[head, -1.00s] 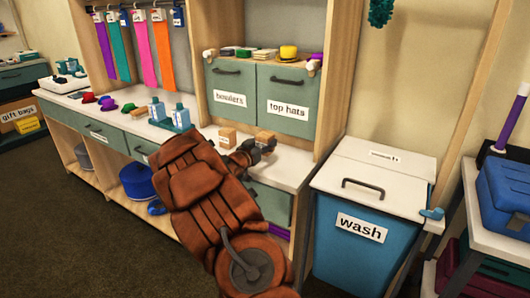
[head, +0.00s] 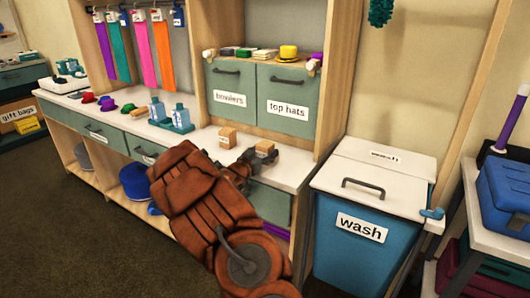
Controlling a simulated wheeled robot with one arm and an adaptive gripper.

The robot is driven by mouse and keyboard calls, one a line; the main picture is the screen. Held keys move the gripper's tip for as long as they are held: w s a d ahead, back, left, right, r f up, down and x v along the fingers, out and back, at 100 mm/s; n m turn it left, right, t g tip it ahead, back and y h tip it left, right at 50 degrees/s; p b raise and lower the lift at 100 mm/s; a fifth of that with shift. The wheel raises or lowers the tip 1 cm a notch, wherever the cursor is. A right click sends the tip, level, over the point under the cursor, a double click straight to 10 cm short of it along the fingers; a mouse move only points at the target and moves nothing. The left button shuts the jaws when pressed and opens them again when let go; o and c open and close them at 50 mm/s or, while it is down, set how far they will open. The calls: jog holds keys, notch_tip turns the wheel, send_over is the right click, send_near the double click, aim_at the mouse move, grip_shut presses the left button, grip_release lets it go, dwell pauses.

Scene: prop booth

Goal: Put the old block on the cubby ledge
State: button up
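Two small wooden blocks are in the head view. One block (head: 228,138) stands on the white counter (head: 208,146) below the "bowlers" door. The other block (head: 265,149) is to its right, at the fingers of my gripper (head: 262,160), which appears shut on it. The arm hides part of the fingers. I cannot tell which block is the old one, nor read any marking on them. The ledge (head: 312,66) above the "bowlers" and "top hats" doors carries hats and folded cloths; I cannot tell if it is the cubby ledge.
Blue bottles (head: 180,114) on a teal tray stand left on the counter, with several small hats beyond. A lidded blue "wash" bin (head: 360,235) stands right of the counter. A blue case (head: 505,195) sits on a side table at the far right.

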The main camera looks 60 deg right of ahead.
jog(key=shift+o, duration=0.4)
jog(key=shift+r, duration=0.1)
jog(key=shift+a, duration=0.15)
jog(key=a, duration=1.1)
jog(key=shift+s+a, duration=0.25)
jog(key=shift+a, duration=0.1)
